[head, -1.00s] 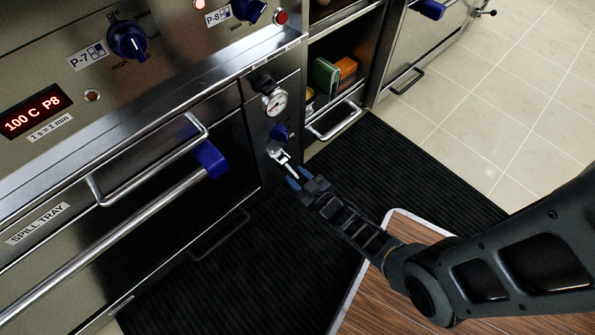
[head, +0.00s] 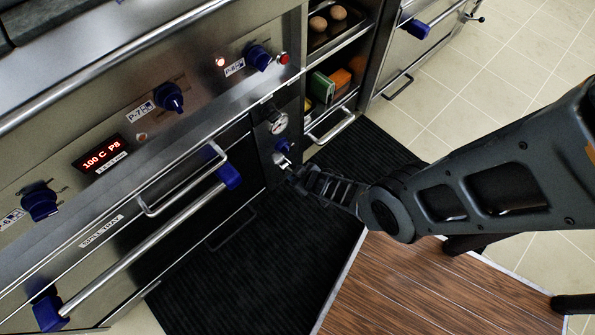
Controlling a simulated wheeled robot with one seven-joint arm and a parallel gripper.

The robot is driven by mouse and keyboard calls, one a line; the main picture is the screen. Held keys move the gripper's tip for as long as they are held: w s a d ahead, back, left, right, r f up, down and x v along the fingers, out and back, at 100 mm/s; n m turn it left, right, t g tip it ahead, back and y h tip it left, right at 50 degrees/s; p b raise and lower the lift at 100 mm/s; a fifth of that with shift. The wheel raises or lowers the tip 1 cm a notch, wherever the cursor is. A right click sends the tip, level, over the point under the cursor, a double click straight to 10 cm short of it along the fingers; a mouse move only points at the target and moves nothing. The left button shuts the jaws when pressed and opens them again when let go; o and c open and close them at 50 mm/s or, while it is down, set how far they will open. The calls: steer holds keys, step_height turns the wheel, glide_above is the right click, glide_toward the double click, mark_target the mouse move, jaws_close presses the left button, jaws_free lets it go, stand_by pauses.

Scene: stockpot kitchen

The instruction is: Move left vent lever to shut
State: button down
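A narrow steel panel holds a small silver lever (head: 281,161) below a blue knob (head: 283,146) and a round gauge (head: 279,124). No label reading vent is legible, so I cannot tell for sure whether this is the left vent lever. My gripper (head: 293,173) is at the lower right of the silver lever, its tip very close to it. The fingertips are dark and small here, and I cannot tell whether they touch the lever or how far apart they are.
A long steel rail with a blue right end (head: 229,176) and a looped handle (head: 183,180) stick out from the front at left. An open shelf (head: 331,102) with a pull handle (head: 331,127) is right of the panel. A dark mat (head: 262,243) covers the floor below.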

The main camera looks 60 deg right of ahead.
steer(key=shift+r+g+p, duration=0.1)
steer(key=shift+g+p, duration=0.2)
stand_by(0.4)
steer(key=c, duration=0.8)
jaws_free()
steer(key=p+v, duration=0.7)
steer(key=shift+s+r, duration=0.15)
steer(key=shift+r, duration=0.2)
